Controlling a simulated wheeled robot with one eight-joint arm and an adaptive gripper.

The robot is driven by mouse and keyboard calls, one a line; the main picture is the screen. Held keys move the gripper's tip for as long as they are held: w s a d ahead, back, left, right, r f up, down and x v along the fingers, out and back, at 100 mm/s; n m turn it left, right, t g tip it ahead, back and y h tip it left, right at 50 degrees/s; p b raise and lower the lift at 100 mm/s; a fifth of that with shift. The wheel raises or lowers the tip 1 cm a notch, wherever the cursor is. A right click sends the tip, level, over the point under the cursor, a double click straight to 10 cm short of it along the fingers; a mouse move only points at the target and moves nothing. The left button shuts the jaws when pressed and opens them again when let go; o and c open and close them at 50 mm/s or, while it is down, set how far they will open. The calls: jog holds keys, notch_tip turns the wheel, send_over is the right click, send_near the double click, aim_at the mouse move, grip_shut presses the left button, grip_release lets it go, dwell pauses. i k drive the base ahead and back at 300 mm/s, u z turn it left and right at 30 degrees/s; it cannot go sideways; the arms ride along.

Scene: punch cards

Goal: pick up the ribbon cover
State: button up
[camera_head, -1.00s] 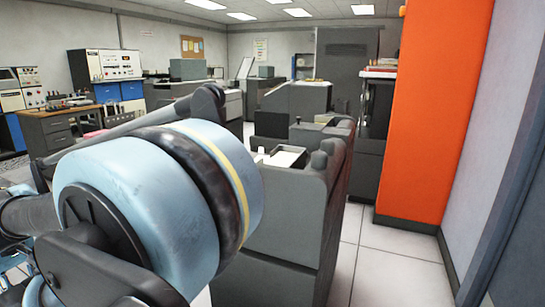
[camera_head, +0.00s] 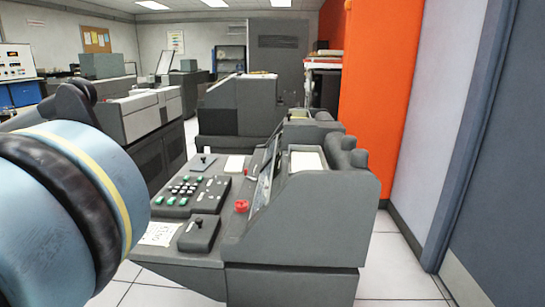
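A grey machine (camera_head: 295,235) stands in front of me, right of centre. Its sloped desk carries a keypad with green and dark keys (camera_head: 190,189), a red knob (camera_head: 242,206), a dark lever block (camera_head: 199,233) and a paper sheet with writing (camera_head: 161,233). An upright panel (camera_head: 264,178) stands beside a pale tray (camera_head: 307,161) on its top. I cannot tell which part is the ribbon cover. My own arm's large blue and black joint fills the lower left. My gripper is not in view.
Bare tiled floor (camera_head: 400,262) lies right of the machine, bounded by the orange column (camera_head: 381,95), a pale wall (camera_head: 433,110) and a dark blue panel (camera_head: 505,150). More grey cabinets (camera_head: 238,108) stand behind the machine.

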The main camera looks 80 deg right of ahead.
aim_at(199, 234)
jog(key=z, duration=0.05)
jog(key=i, duration=1.25)
jog(key=z, duration=4.35)
